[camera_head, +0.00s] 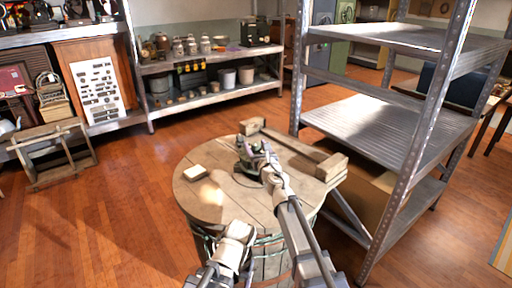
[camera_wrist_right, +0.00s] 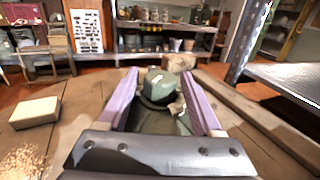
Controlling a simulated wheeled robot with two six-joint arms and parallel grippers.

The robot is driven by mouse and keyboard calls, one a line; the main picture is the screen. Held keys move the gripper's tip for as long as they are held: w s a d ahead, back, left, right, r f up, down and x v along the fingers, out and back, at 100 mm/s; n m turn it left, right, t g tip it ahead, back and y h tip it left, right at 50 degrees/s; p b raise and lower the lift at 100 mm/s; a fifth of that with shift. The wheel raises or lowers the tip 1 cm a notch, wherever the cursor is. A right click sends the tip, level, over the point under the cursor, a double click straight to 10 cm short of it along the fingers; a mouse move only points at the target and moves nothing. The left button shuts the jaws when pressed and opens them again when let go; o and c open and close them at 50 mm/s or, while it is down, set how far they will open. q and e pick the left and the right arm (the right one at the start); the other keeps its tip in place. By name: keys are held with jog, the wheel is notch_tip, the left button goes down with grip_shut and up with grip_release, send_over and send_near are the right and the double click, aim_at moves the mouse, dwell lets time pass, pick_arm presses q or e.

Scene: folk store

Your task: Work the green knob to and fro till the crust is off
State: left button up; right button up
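The green knob (camera_wrist_right: 160,80) sits on a dark round base on the wooden barrel top (camera_head: 205,208). A pale, crust-like patch (camera_wrist_right: 177,106) shows at its lower right in the wrist view. My right gripper (camera_wrist_right: 160,76) reaches low over the barrel top, and it also shows in the head view (camera_head: 255,158). Its two purple-grey fingers stand apart, one on each side of the knob. I cannot tell whether they touch it.
A pale block (camera_head: 194,173) lies at the barrel top's left, beside a light powdery patch (camera_wrist_right: 22,162). A wooden frame with end blocks (camera_head: 331,167) borders the top's back and right. A metal shelf (camera_head: 400,130) stands close on the right.

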grip_shut()
dwell(0.3)
jog(key=n+g+y, duration=0.1)
jog(key=n+y, duration=0.1)
jog(key=y, duration=0.1)
jog(key=n+g+y, duration=0.2)
jog(key=y, duration=0.1)
jog(key=shift+w+d+n, duration=0.1)
jog(key=shift+w+n, duration=0.1)
jog(key=shift+n, duration=0.1)
jog(key=n+g+y, duration=0.4)
jog(key=g, duration=0.2)
jog(key=shift+w+n+y, duration=0.1)
jog(key=shift+n+y, duration=0.2)
jog(key=shift+y, duration=0.1)
jog(key=n+g+y, duration=0.1)
jog(key=n+g, duration=0.1)
jog(key=g, duration=0.1)
jog(key=n+g+y, duration=0.1)
jog(key=n+g, duration=0.1)
jog(key=g, duration=0.2)
jog(key=shift+n, duration=0.3)
jog(key=n+g, duration=0.2)
jog(key=g, duration=0.2)
jog(key=shift+n, duration=0.3)
jog(key=shift+s+n+g+h, duration=0.3)
jog(key=shift+n+g, duration=0.4)
jog(key=shift+g, duration=0.7)
